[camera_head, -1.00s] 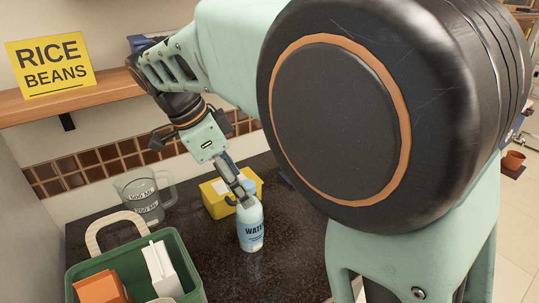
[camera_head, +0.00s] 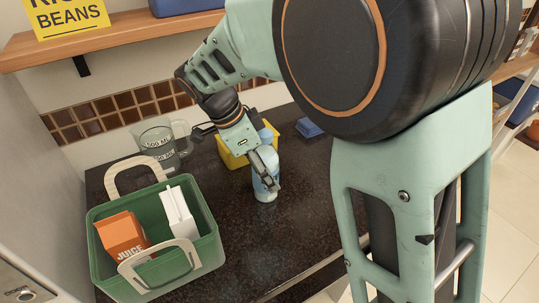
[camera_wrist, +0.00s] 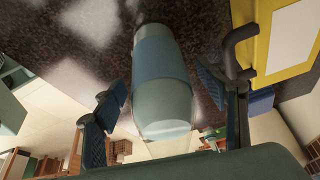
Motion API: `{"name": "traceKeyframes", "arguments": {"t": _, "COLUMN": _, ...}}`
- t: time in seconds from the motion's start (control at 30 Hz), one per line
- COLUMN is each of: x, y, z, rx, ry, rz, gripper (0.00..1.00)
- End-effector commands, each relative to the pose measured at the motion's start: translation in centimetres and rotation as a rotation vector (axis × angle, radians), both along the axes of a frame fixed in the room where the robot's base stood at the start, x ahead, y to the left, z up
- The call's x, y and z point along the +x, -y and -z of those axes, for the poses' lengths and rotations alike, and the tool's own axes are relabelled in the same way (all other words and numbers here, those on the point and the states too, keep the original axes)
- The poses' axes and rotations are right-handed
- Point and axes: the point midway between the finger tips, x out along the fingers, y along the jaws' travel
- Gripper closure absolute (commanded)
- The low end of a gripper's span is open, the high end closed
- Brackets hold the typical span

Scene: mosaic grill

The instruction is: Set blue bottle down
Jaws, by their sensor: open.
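The blue bottle (camera_head: 261,186) stands upright on the dark speckled counter (camera_head: 285,240) in the head view, in front of the yellow container. My gripper (camera_head: 268,168) is at the bottle, and a finger hides part of its side and label. In the wrist view the pale blue bottle (camera_wrist: 163,85) lies between the two spread fingers of my gripper (camera_wrist: 165,105). Dark gaps show on both sides of it, so the gripper is open and not clamped on it.
A yellow container (camera_head: 233,158) stands just behind the bottle. A clear measuring jug (camera_head: 160,143) is at the back left. A green basket (camera_head: 205,248) with an orange juice carton (camera_head: 121,236) and a white carton (camera_head: 178,216) stands front left. Counter right of the basket is clear.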

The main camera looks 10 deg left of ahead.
Motion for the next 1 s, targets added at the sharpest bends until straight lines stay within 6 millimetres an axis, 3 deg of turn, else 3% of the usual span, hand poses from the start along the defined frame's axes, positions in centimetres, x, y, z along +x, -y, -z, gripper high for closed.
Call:
{"name": "traceKeyframes", "arguments": {"t": 0.3, "x": 0.14, "y": 0.24, "z": 0.62, "rx": 0.000, "ry": 0.001, "rz": 0.000, "gripper": 0.34}}
{"name": "traceKeyframes", "arguments": {"t": 0.9, "x": 0.17, "y": 0.22, "z": 0.47, "rx": 0.001, "ry": 0.002, "rz": -0.001, "gripper": 1.00}}
{"name": "traceKeyframes", "arguments": {"t": 1.0, "x": 0.17, "y": 0.22, "z": 0.47, "rx": 0.001, "ry": 0.002, "rz": -0.001, "gripper": 1.00}}
